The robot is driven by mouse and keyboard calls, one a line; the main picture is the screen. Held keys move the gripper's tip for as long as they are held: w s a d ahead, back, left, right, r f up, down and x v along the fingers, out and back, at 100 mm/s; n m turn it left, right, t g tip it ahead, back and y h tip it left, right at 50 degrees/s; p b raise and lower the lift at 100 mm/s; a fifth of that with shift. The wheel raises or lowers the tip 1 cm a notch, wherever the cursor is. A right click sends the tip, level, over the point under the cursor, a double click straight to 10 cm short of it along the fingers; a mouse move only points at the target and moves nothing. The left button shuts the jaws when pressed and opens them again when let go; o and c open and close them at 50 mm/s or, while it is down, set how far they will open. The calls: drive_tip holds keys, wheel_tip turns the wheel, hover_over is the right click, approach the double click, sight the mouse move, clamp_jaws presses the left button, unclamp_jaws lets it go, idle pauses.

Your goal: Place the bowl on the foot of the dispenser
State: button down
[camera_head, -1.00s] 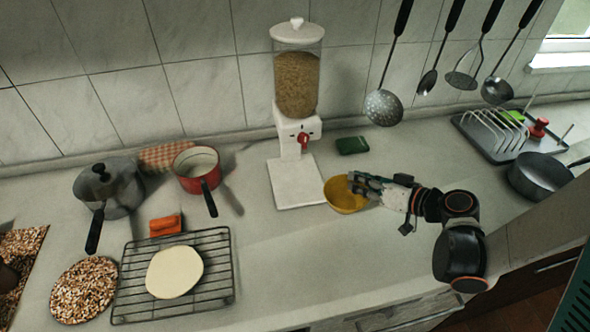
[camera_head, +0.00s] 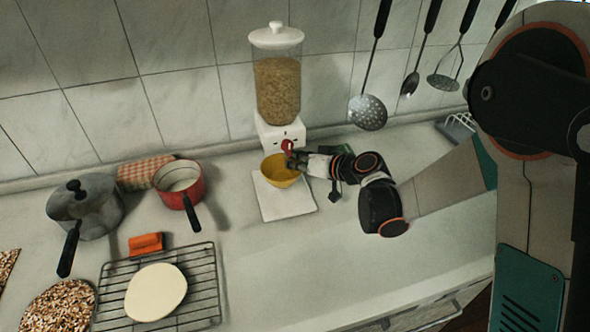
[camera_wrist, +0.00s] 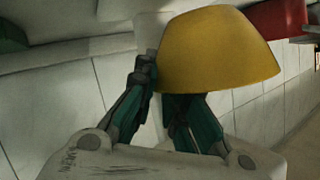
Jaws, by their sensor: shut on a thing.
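The yellow bowl (camera_head: 280,171) is upright over the back part of the white foot (camera_head: 284,203) of the dispenser (camera_head: 278,90), just below its red knob (camera_head: 287,145). Whether the bowl touches the foot I cannot tell. My gripper (camera_head: 294,162) comes from the right and is shut on the bowl's right rim. In the wrist view the bowl (camera_wrist: 215,55) fills the upper middle, and the gripper's fingers (camera_wrist: 160,90) grip its edge. Part of the bowl's right side is hidden by the fingers.
A red pot (camera_head: 180,183) and a grey pot (camera_head: 86,206) stand to the left. A wire rack (camera_head: 205,290) with a pale dough disc (camera_head: 155,292) lies at front left. Utensils hang behind on the right, including a skimmer (camera_head: 367,112).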

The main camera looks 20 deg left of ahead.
drive_tip(key=shift+f+b, duration=0.65)
drive_tip(key=shift+f, duration=0.8)
drive_tip(key=shift+f, duration=0.25)
drive_tip(key=c, duration=1.7)
unclamp_jaws()
drive_tip(key=shift+r, duration=0.1)
drive_tip(key=shift+o, duration=0.2)
drive_tip(key=shift+r, duration=0.1)
drive_tip(key=shift+d+r, duration=0.2)
drive_tip(key=shift+d, duration=0.05)
drive_tip(key=p+v, duration=0.3)
drive_tip(key=v, duration=0.8)
drive_tip(key=shift+s+d, duration=0.2)
drive_tip(key=shift+s, duration=0.05)
drive_tip(key=shift+r, duration=0.1)
